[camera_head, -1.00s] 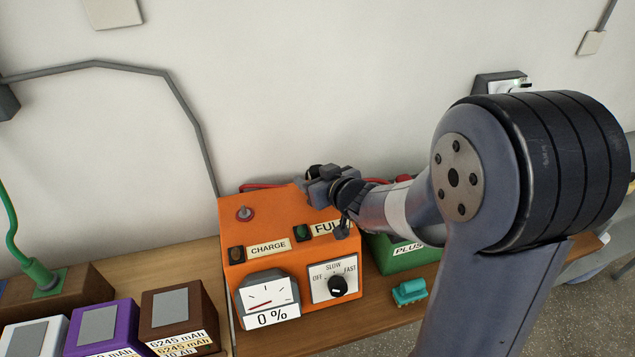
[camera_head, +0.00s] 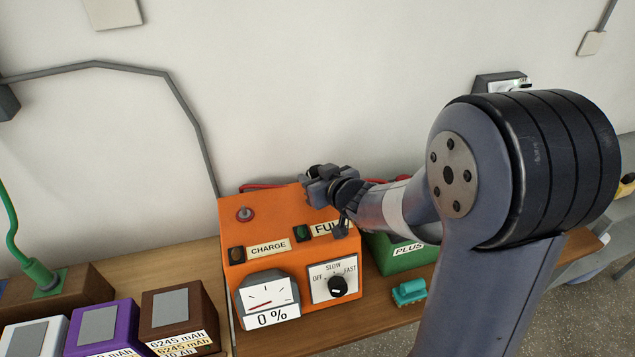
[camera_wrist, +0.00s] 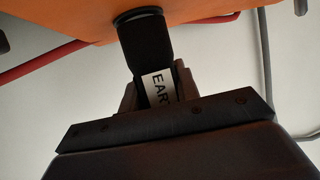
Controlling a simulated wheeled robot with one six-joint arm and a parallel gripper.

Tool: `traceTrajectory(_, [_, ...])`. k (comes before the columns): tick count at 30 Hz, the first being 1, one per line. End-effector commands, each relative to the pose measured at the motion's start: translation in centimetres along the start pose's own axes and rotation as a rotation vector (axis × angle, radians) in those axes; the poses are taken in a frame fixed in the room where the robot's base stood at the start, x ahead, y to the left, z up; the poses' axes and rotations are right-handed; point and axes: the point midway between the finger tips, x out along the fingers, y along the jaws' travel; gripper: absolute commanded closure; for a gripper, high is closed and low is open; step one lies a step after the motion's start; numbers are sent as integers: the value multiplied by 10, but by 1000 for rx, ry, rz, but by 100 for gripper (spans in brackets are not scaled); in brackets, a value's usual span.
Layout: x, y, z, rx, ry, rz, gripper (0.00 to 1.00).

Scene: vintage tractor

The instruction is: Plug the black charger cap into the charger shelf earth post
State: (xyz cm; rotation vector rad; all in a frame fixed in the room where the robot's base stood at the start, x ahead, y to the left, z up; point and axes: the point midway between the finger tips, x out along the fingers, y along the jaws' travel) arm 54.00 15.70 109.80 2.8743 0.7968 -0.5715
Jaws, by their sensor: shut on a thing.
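My gripper (camera_head: 322,184) is at the back right of the top of the orange charger (camera_head: 268,222). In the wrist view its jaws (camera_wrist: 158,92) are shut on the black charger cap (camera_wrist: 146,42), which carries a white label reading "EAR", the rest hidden. The cap's far end meets a dark ring at the orange surface (camera_wrist: 195,10). The earth post itself is hidden, so I cannot tell how far the cap sits on it. In the head view the cap is mostly hidden by the gripper.
Battery blocks (camera_head: 178,318) stand at left. Red cable (camera_wrist: 40,62) runs behind the charger.

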Motion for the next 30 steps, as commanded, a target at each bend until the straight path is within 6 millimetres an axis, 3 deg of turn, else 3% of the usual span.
traceTrajectory(8, [-4, 0, -12, -2, 4, -1, 94])
traceTrajectory(18, [-31, 0, -76, -3, 4, 0, 94])
traceTrajectory(21, [-35, 0, -86, -1, 1, 0, 94])
traceTrajectory(30, [-38, 0, -93, 0, 1, 0, 94])
